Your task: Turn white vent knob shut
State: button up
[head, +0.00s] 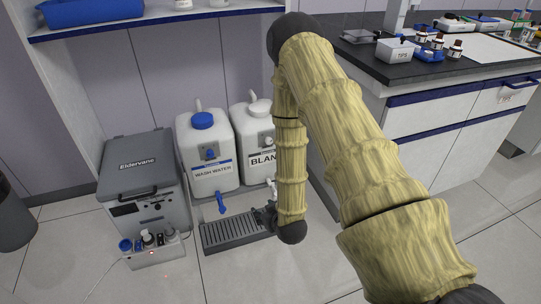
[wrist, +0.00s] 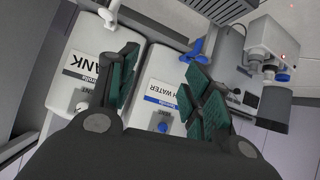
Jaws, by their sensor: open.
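Two white jugs stand side by side on the floor. The BLANK jug (head: 248,127) has a white cap (head: 260,107) and is partly hidden by my arm. A small pale knob (head: 264,138) on its upper front seems to be the white vent knob. My gripper (wrist: 160,78) is open and empty in front of the jugs.
The WASH WATER jug (head: 203,172) has a blue cap, a blue knob (head: 210,153) and a blue tap (head: 221,202). A slatted drip tray (head: 230,232) lies in front. A grey Eldervane box (head: 140,178) stands left. A shelf (head: 160,20) overhangs; a bench (head: 450,120) is right.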

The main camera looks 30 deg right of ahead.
jog(key=w+d+r+t+h+b, duration=0.1)
jog(key=w+d+r+t+b, duration=0.25)
jog(key=w+d, duration=0.35)
jog(key=t+h+b, duration=0.2)
jog(key=t, duration=0.1)
send_near(270, 143)
jog(key=shift+m, duration=0.3)
jog(key=b+x, duration=0.3)
jog(key=x, duration=0.6)
jog(key=shift+w+a+r, duration=0.1)
jog(key=shift+w+r, duration=0.05)
jog(key=shift+c, duration=0.3)
jog(key=c, duration=1)
